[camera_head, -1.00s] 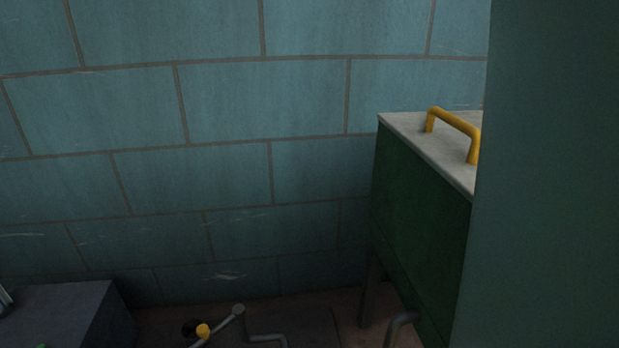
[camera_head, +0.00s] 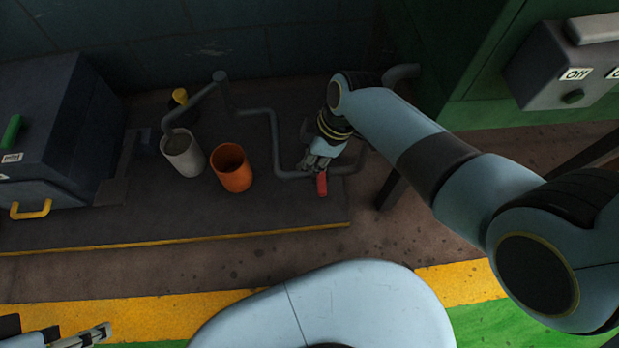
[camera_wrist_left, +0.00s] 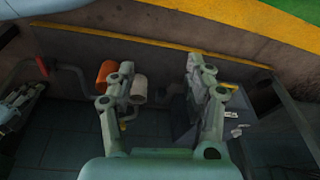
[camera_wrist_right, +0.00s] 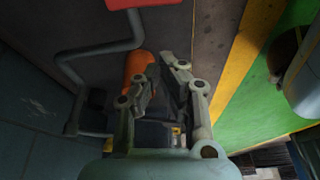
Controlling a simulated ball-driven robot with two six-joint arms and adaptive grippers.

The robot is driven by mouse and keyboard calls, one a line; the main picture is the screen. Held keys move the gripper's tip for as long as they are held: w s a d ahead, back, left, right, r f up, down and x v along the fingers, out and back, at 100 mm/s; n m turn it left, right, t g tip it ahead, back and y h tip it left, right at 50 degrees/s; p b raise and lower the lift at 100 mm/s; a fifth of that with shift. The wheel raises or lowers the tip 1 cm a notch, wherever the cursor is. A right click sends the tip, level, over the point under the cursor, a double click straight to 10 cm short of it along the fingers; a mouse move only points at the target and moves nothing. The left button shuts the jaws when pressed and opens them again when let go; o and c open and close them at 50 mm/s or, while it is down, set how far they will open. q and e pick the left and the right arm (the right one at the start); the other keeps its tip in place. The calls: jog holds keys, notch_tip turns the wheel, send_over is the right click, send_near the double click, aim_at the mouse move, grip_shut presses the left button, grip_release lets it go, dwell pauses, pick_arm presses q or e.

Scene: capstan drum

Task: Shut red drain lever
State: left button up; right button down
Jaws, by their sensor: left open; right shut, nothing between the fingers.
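The red drain lever (camera_head: 322,185) points down from the grey pipe at the right of the dark platform in the head view. Its red part also shows at the top edge of the right wrist view (camera_wrist_right: 142,4). My right gripper (camera_head: 316,166) is shut and empty, right by the lever's upper end; I cannot tell whether they touch. The gripper hides where lever and pipe meet. My left gripper (camera_head: 88,338) is open and empty at the bottom left, far from the lever. Its spread fingers show in the left wrist view (camera_wrist_left: 160,64).
A bent grey pipe (camera_head: 275,140) runs behind the lever. An orange cup (camera_head: 232,170) and a whitish cup (camera_head: 183,154) stand left of it. A dark box (camera_head: 60,120) is at the left, a grey switch box (camera_head: 570,75) at the upper right. The platform's front is clear.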

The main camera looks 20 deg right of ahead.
aim_at(321, 179)
pick_arm(q)
notch_tip(321, 179, down, 6)
jog(key=w+d+t+b, duration=0.1)
jog(key=w+t+b, duration=0.1)
jog(key=t+b, duration=0.6)
jog(key=shift+w+d+r+t+h, duration=0.2)
jog(key=shift+w+r+t+h, duration=0.05)
jog(key=shift+t+h, duration=0.05)
pick_arm(e)
notch_tip(321, 179, down, 9)
jog(key=shift+w+n, duration=0.3)
jog(key=shift+w, duration=0.1)
pick_arm(q)
jog(key=shift+a+r, duration=0.1)
pick_arm(e)
jog(key=shift+d+r, duration=0.1)
